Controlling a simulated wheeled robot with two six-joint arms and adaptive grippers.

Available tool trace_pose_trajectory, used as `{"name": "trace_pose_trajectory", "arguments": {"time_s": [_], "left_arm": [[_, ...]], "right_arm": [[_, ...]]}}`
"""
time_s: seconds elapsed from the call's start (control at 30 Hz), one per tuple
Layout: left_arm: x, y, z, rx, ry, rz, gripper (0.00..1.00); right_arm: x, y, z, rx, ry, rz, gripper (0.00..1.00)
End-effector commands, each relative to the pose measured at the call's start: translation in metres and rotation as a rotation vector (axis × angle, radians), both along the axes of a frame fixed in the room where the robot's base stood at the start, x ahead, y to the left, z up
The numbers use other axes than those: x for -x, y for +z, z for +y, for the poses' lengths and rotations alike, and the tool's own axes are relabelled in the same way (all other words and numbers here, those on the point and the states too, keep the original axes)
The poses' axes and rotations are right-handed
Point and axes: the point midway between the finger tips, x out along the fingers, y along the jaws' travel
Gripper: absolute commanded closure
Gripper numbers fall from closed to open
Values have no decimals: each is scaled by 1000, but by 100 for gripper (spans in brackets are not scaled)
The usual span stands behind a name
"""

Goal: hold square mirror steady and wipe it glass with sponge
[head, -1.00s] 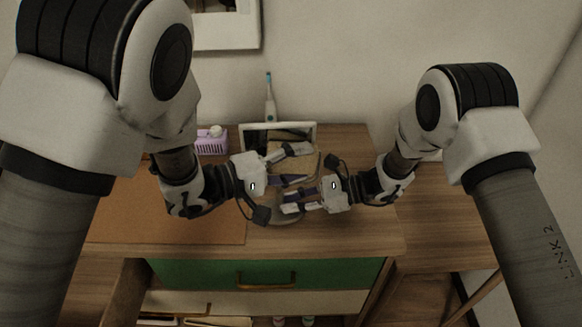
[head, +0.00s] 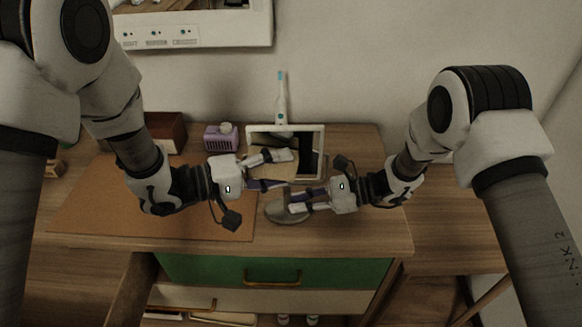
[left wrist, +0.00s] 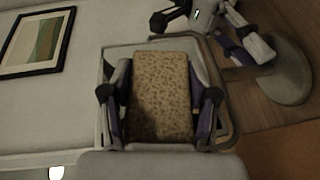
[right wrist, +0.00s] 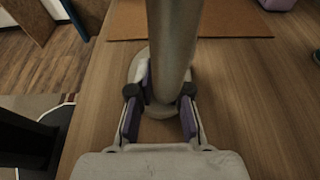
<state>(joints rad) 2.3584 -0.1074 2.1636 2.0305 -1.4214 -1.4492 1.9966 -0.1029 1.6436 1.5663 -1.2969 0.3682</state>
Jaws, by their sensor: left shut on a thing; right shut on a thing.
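My left gripper (head: 284,170) is shut on a tan speckled sponge (left wrist: 160,95). The sponge lies in front of the square mirror, whose grey rounded frame (left wrist: 233,115) shows beside it in the left wrist view. I cannot tell whether the sponge touches the glass. My right gripper (head: 296,201) is shut on the mirror's stem (right wrist: 172,40), low down just above the round base (head: 284,213). The base stands on the wooden top and also shows in the right wrist view (right wrist: 137,70). The glass is mostly hidden behind the sponge and left fingers.
A purple basket (head: 221,140) and a dark red box (head: 166,130) stand at the back left. A brown mat (head: 130,205) lies left. The drawer beneath is green (head: 215,268).

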Motion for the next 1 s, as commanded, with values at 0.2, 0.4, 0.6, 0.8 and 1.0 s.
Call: {"name": "trace_pose_trajectory", "arguments": {"time_s": [0.2, 0.4, 0.6, 0.8, 1.0], "left_arm": [[0, 0, 13, 0, 0, 1, 54], [-1, 0, 5, -3, -3, -1, 54], [-2, 0, -17, -3, -4, -1, 54], [-2, 0, -29, 0, -1, -1, 54], [-2, 0, -43, -3, -3, -1, 54]], "right_arm": [[0, 0, 0, 0, 0, 0, 100], [0, 0, 0, 0, 0, 0, 100], [0, 0, 0, 0, 0, 0, 100], [0, 0, 0, 0, 0, 0, 100], [0, 0, 0, 0, 0, -1, 100]]}}
